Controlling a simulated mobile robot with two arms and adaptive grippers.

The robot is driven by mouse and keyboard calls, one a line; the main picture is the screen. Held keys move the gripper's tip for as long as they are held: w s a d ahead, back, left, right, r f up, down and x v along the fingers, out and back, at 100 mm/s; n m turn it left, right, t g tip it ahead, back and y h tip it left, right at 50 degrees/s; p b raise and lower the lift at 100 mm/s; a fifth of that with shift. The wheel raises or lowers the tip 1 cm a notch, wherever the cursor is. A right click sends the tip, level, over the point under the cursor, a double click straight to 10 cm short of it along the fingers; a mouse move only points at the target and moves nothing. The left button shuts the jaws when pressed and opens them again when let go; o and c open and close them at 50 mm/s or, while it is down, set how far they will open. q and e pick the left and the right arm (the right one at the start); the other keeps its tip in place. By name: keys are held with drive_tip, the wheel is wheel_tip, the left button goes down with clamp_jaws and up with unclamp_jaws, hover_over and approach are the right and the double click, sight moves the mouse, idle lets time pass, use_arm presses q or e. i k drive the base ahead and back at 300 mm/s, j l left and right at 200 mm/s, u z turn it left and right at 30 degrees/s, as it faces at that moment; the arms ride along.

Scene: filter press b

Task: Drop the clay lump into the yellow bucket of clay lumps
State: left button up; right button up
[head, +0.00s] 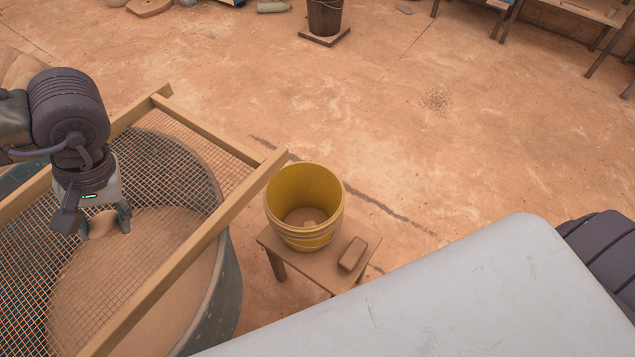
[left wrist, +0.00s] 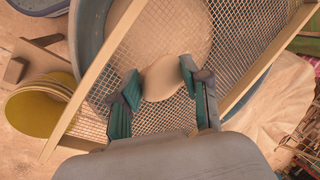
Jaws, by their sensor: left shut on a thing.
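The clay lump (head: 100,224) is a tan, rounded piece held between the fingers of my left gripper (head: 97,218), over the wire mesh of a wooden-framed sieve. In the left wrist view the lump (left wrist: 161,78) sits between the teal finger pads of the gripper (left wrist: 160,85). The yellow bucket (head: 304,205) stands on a small wooden stool to the right of the sieve, with tan clay visible at its bottom. The bucket also shows at the left edge of the left wrist view (left wrist: 38,108). My right gripper is not in view.
The sieve's wooden frame (head: 190,277) lies across a large round tub (head: 228,290) and its bar runs close beside the bucket. A brown block (head: 353,254) lies on the stool (head: 322,268). A dark bucket (head: 325,15) stands far back. The floor behind is mostly clear.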

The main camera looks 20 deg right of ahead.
sight(292, 222)
drive_tip(key=k+l, duration=0.1)
drive_tip(key=l, duration=0.25)
drive_tip(key=k+l+u, duration=0.15)
drive_tip(key=l, duration=0.25)
drive_tip(key=k+l, duration=0.1)
drive_tip(key=l, duration=0.25)
drive_tip(key=k+l+u, duration=0.15)
drive_tip(key=l, duration=0.2)
drive_tip(key=i+l+u, duration=0.1)
drive_tip(key=l, duration=0.3)
drive_tip(key=i+l, duration=0.25)
drive_tip(key=l, duration=0.15)
drive_tip(key=i+l+u, duration=0.15)
drive_tip(key=l, duration=0.2)
drive_tip(key=i+l, duration=0.15)
drive_tip(key=i+u, duration=0.05)
drive_tip(key=i, duration=0.05)
